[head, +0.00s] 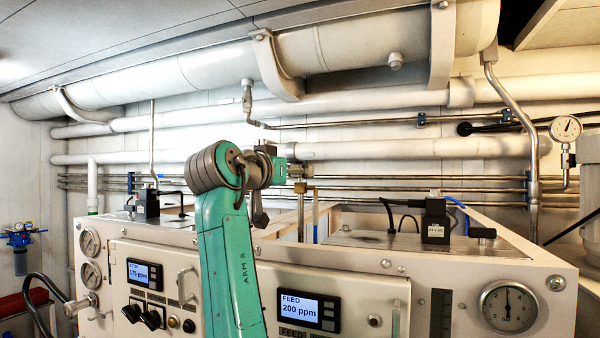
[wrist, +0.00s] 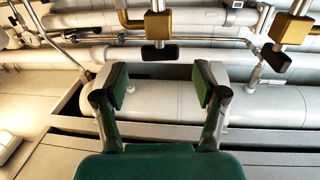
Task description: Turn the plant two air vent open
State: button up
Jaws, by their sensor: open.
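Two brass valves with black handles show at the top of the wrist view. One valve (wrist: 158,24) stands in the middle with its dark handle (wrist: 160,53) just beyond my fingertips. The other valve (wrist: 291,30) is at the upper right, its dark handle (wrist: 275,60) tilted. I cannot tell from labels which is the plant two air vent. My gripper (wrist: 160,82) is open and empty, apart from both valves. In the head view a brass fitting (head: 308,188) shows right of my wrist; my arm hides part of the area behind it.
A white cylinder (wrist: 160,101) lies beyond and below my fingers. Thin metal pipes (head: 400,178) run along the back wall. The panel with the FEED display (head: 308,310) and a round gauge (head: 508,306) stands in front. A black box (head: 435,220) with cables sits on top at right.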

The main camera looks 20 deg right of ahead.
jog(key=shift+x, duration=1.7)
